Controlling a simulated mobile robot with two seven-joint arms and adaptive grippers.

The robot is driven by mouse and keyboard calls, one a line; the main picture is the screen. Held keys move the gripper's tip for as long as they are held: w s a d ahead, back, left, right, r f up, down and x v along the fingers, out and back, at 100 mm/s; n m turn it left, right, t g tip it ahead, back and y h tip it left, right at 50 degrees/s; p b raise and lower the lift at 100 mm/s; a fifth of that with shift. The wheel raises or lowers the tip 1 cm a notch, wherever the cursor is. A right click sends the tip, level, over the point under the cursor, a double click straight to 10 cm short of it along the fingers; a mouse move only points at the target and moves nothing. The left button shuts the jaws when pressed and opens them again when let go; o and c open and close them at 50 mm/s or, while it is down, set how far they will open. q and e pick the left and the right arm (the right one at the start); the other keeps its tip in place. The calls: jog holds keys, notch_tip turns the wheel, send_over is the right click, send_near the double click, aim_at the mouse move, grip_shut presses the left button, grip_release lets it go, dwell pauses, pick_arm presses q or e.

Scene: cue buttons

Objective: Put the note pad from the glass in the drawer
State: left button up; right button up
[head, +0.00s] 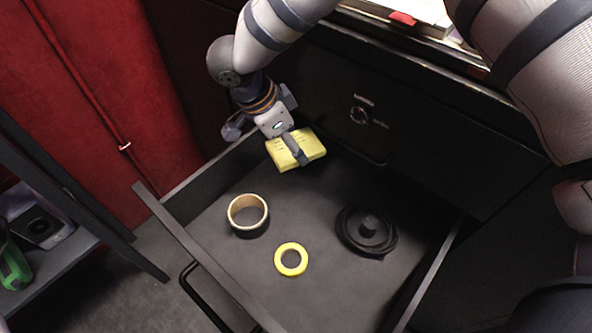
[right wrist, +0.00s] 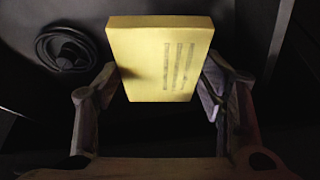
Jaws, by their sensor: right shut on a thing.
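The yellow note pad (head: 311,144) is held in my right gripper (head: 290,148), above the back part of the open drawer (head: 325,290). In the right wrist view the note pad (right wrist: 160,62) stands between the two fingers (right wrist: 160,100), with faint grey lines of print on its face. The right gripper is shut on it. The pad appears clear of the drawer floor. The drawer is dark grey and pulled out. I cannot make out the glass for certain. My left gripper is not in view.
In the drawer lie a tan tape roll (head: 248,212), a yellow ring of tape (head: 291,260) and a coiled black cable (head: 366,232). Drawer floor between them is clear. The black cabinet front (head: 400,130) rises behind. A shelf (head: 50,245) stands at left.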

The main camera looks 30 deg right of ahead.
jog(key=shift+w+d, duration=0.35)
jog(key=shift+d, duration=0.55)
jog(key=b, duration=0.1)
send_over(301, 179)
jog(key=a, duration=0.1)
jog(key=f, duration=0.7)
jog(key=shift+a+f, duration=0.2)
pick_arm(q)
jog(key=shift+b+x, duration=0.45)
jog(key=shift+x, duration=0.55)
pick_arm(e)
jog(key=shift+f, duration=2.3)
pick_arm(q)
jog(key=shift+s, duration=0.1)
pick_arm(e)
jog(key=shift+f, duration=0.1)
jog(key=o, duration=1.2)
